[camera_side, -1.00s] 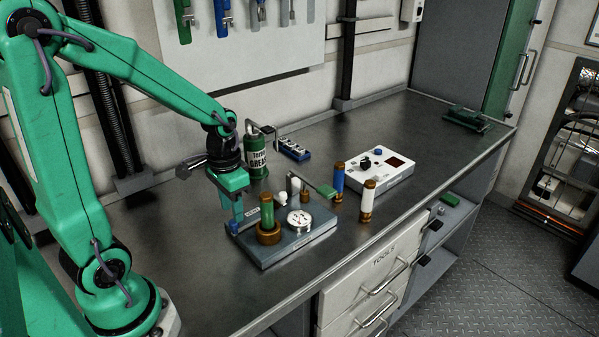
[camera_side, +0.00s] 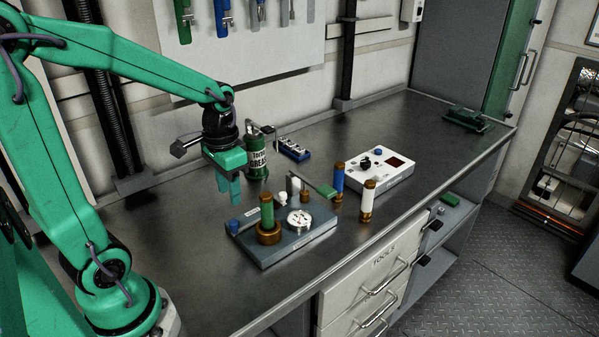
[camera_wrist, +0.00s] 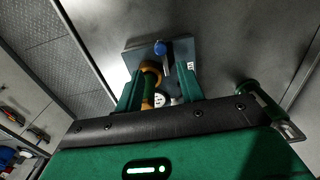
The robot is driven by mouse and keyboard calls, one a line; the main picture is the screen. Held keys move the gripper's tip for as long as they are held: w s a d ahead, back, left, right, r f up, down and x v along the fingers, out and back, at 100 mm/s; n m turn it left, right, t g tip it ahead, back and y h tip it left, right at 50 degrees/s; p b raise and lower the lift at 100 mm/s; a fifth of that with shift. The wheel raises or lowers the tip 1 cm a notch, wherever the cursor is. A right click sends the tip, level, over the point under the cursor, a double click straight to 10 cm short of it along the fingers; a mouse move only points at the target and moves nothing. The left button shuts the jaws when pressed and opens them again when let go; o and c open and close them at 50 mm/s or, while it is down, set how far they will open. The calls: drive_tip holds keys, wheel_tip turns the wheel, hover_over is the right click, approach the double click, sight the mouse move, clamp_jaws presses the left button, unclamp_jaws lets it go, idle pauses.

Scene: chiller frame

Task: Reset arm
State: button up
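My gripper (camera_side: 230,192) hangs above the back left of a grey block (camera_side: 292,251), fingers pointing down. In the wrist view my gripper (camera_wrist: 158,92) shows its two fingers apart with nothing held between them. The block carries a green cylinder (camera_side: 267,211) standing in a brass ring (camera_side: 268,235), a round white dial (camera_side: 299,219) and a blue knob (camera_side: 234,227) at its left corner. The blue knob (camera_wrist: 160,48) also shows in the wrist view, below and ahead of the fingers, clear of them.
A blue cylinder (camera_side: 338,180) and a white cylinder (camera_side: 367,201) stand right of the block. A white control box (camera_side: 380,171) sits behind them. A grease can (camera_side: 257,160) stands close behind my gripper. The bench's right side is mostly clear.

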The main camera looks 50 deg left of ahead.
idle(0.3)
drive_tip(key=s+d+r+t, duration=0.5)
drive_tip(key=d+r, duration=0.2)
drive_tip(key=r, duration=0.2)
drive_tip(key=shift+s+t, duration=0.25)
drive_tip(key=shift+t, duration=0.05)
drive_tip(key=shift+o, duration=0.3)
drive_tip(key=shift+w, duration=0.1)
idle(0.9)
